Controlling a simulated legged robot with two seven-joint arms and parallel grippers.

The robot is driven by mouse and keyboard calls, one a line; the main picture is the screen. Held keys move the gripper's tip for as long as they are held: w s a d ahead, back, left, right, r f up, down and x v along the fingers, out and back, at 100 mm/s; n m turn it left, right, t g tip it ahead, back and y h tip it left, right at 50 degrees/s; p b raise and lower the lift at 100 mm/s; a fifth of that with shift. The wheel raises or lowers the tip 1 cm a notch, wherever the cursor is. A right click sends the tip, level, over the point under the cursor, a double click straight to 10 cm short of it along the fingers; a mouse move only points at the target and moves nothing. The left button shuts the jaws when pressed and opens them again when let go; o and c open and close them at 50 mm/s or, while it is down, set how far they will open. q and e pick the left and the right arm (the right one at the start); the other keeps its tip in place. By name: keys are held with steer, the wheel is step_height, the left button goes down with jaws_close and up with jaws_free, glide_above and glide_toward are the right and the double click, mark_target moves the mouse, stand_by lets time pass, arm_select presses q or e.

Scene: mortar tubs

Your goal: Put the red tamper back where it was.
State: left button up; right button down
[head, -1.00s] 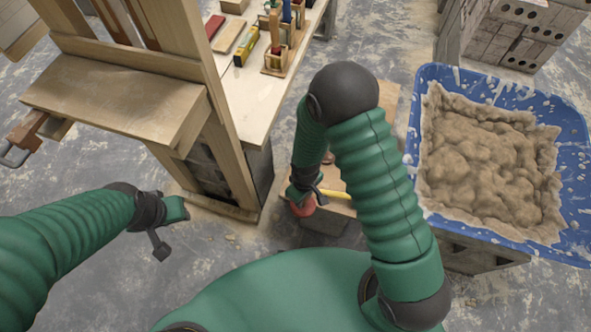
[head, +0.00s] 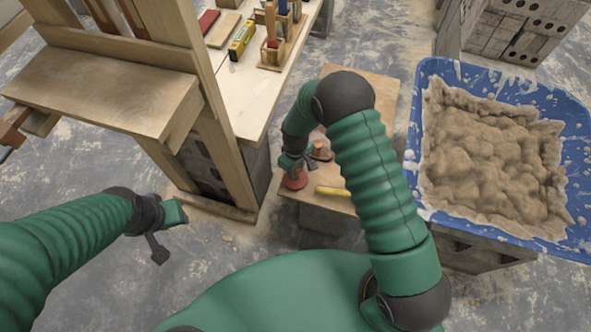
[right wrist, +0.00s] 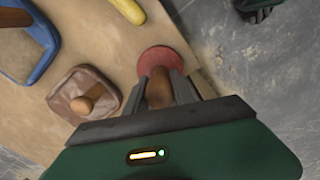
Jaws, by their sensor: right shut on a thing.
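The red tamper (head: 296,181) has a round red head and a wooden handle. My right gripper (head: 290,163) is shut on its handle, over the left front corner of a low wooden board (head: 350,82). In the right wrist view the red head (right wrist: 160,59) lies just beyond the fingers (right wrist: 160,92), close to the board's edge. I cannot tell whether the head touches the board. My left gripper (head: 167,232) hangs over the floor at the left, apart from everything; its jaws are not clear.
On the board are a yellow-handled tool (head: 332,191), a brown float with a round knob (right wrist: 85,97) and a blue-edged tool (right wrist: 38,55). A blue tub of mortar (head: 425,85) stands right. A tool-covered workbench (head: 245,100) stands left.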

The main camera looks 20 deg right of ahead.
steer(key=c, duration=1.1)
jaws_free()
steer(key=shift+o, duration=0.2)
step_height(320, 180, up, 12)
steer(key=p, duration=0.3)
steer(key=shift+p, duration=0.4)
steer(key=s+d+r+m+t, duration=0.1)
steer(key=s+d+r+m, duration=0.1)
steer(key=s+r, duration=0.5)
steer(key=s+d+r+m+t, duration=0.1)
steer(key=s+d+r+m, duration=0.2)
steer(key=s+r, duration=0.3)
steer(key=shift+s+d+r+m+t, duration=0.15)
steer(key=shift+s+r+m+t, duration=0.35)
steer(key=shift+s, duration=0.55)
step_height(320, 180, up, 18)
steer(key=p, duration=1.8)
